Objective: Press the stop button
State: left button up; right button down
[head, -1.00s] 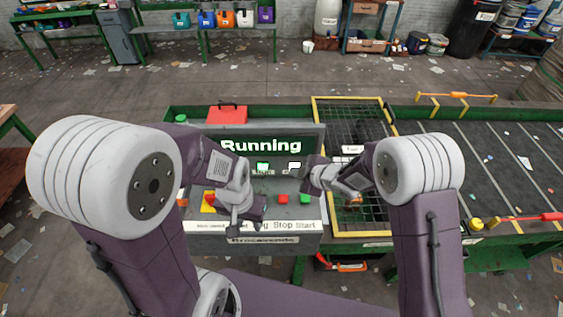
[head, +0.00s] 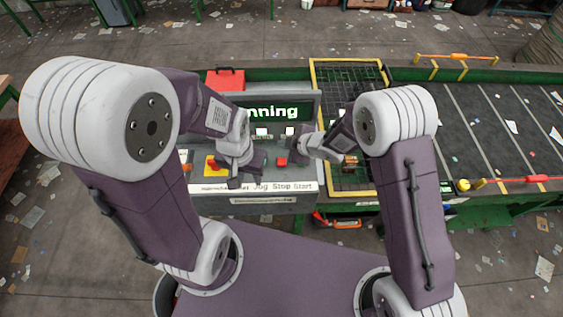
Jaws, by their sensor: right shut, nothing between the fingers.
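The stop button is the red button (head: 281,161) on the grey control panel (head: 265,200), above the printed word "Stop". My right gripper (head: 299,144) is shut and empty. It appears just up and right of the red button, and the gap between them cannot be judged. The green start button is hidden, apparently behind my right gripper. My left gripper (head: 240,176) is over the panel left of the red button, near "Jog"; its finger opening is unclear. The screen (head: 275,112) reads "nning", its left part covered by my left arm.
A yellow-backed red button (head: 212,162) sits at the panel's left, beside my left gripper. A red box (head: 225,80) stands behind the screen. A yellow-framed mesh cage (head: 316,80) and a dark conveyor belt (head: 500,140) lie to the right.

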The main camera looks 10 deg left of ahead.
aim_at(284, 163)
notch_tip(284, 163, down, 8)
jog(key=b, duration=0.5)
jog(key=shift+w+a+r+b, duration=0.1)
jog(key=shift+r+b, duration=0.15)
jog(key=shift+b, duration=0.1)
jog(key=shift+d+r, duration=0.1)
jog(key=shift+d, duration=0.1)
jog(key=shift+a, duration=0.15)
dwell(0.9)
jog(key=shift+f+b, duration=0.4)
jog(key=shift+f, duration=0.05)
